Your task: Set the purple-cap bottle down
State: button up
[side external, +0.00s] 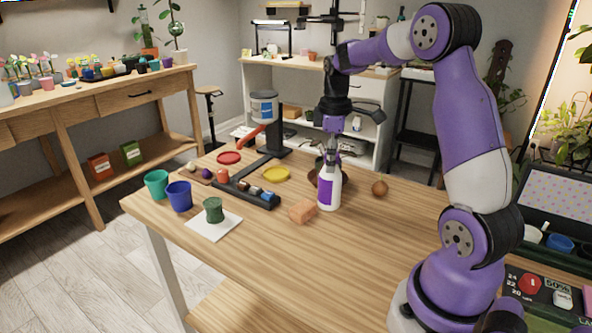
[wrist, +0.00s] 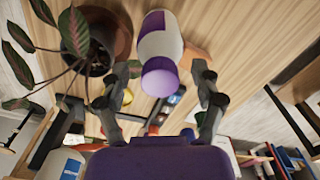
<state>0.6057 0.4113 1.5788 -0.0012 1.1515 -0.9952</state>
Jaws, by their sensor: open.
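The purple-cap bottle (side external: 327,192) is white with a purple label and stands upright on the wooden table (side external: 270,255). In the wrist view its white body (wrist: 157,45) and purple cap (wrist: 160,78) show between my fingers. My gripper (side external: 332,152) is directly above the bottle, pointing down. In the wrist view my gripper (wrist: 160,73) is open, with a visible gap between each finger and the cap. The fingers partly hide the bottle's top in the side view.
A potted plant (wrist: 75,35) stands close beside the bottle. A black tray (side external: 247,192) is farther left. The front of the table is clear.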

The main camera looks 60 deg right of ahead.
grip_shut()
